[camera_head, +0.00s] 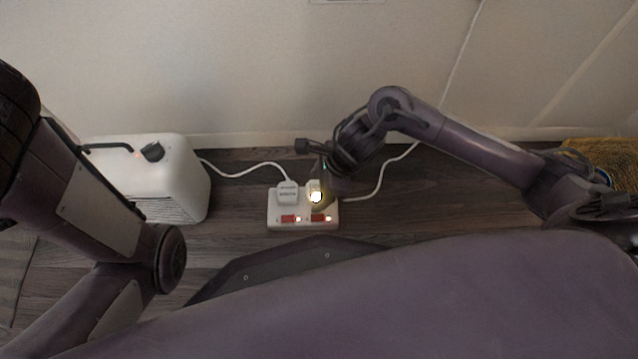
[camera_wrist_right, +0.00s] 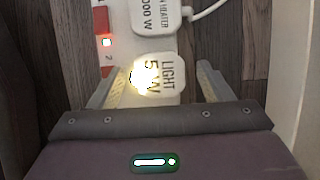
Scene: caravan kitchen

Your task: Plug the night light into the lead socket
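The night light (camera_head: 315,196) is a small white plug-in block with a glowing lamp. It sits in the right-hand socket of the white extension lead (camera_head: 290,222), and its lamp is lit. In the right wrist view the night light (camera_wrist_right: 168,78) is labelled "LIGHT 5 W". My right gripper (camera_wrist_right: 160,82) is open, with one finger on each side of the night light and small gaps visible. In the head view my right gripper (camera_head: 322,180) is over the lead, partly hidden by its own wrist. My left gripper is out of view.
A heater plug (camera_head: 287,192) fills the lead's left socket. Both red switches (camera_head: 290,218) have lit lamps beside them. A white heater (camera_head: 150,175) stands to the left. A woven basket (camera_head: 600,155) is at far right.

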